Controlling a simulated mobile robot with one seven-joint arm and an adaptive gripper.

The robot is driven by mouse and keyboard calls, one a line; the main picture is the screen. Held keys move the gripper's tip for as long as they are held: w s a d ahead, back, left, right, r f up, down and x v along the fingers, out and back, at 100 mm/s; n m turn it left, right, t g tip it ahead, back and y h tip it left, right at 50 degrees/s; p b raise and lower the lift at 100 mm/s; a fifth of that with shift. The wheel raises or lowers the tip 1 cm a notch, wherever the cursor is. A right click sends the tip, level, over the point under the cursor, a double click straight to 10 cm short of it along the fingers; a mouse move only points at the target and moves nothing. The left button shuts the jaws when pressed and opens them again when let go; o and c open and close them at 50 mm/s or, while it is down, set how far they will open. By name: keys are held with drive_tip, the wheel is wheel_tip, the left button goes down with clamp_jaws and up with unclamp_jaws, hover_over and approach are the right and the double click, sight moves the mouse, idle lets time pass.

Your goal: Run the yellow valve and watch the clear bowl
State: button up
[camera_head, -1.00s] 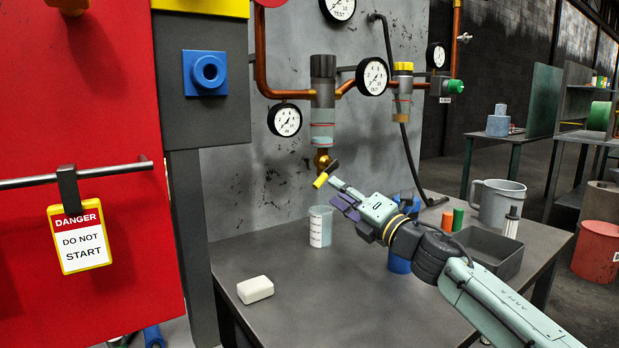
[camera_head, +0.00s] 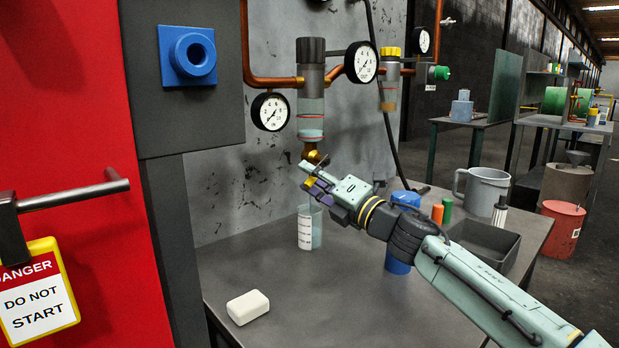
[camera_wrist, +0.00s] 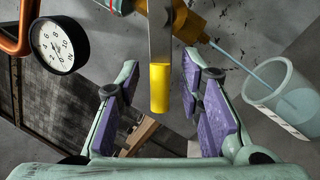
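The clear bowl (camera_head: 311,118) hangs below a dark-capped filter housing on the copper pipe. It holds pale bluish liquid and has a red line near its bottom. Below it is a brass drain valve (camera_head: 311,153), whose lever has a yellow end (camera_wrist: 160,88). My gripper (camera_head: 316,188) is at this lever. In the wrist view my gripper (camera_wrist: 165,105) is open, with the yellow end between its purple pads and gaps on both sides. A thin pale-blue stream (camera_wrist: 240,62) runs from the brass outlet into a clear cup (camera_head: 306,228). The gripper partly hides lever and cup in the head view.
A second bowl with a yellow cap (camera_head: 391,52) is to the right. Gauges (camera_head: 270,111) hang nearby. A white block (camera_head: 248,307) lies on the bench (camera_head: 290,285). A blue container (camera_head: 398,262), a grey tray (camera_head: 484,247) and a mug (camera_head: 480,191) stand right.

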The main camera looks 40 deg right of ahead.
clamp_jaws()
idle(0.3)
idle(0.5)
